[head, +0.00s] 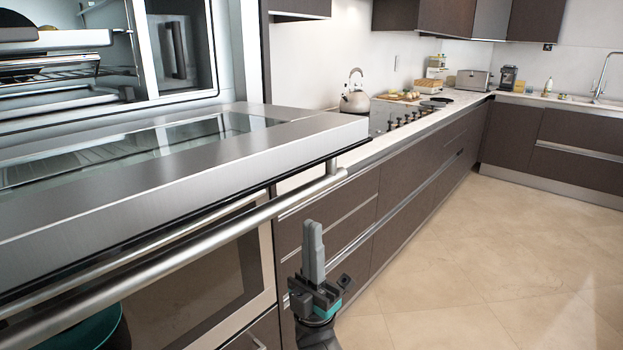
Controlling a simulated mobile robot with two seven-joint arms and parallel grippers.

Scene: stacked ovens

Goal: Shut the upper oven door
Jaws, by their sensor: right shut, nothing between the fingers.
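The upper oven door (200,185) is swung down and open. It lies about flat, with its steel and glass inner side up. Its long bar handle (200,245) runs along the front edge. The open upper oven cavity (60,75) shows at the top left. My right gripper (313,232) is shut and empty, fingers pointing up. My left gripper is not in view.
The lower oven (190,285) is below the open door and looks shut. Dark drawers (350,210) and a counter with a kettle (355,95) and a hob (410,115) run off to the right. The tiled floor (480,250) is clear on the right.

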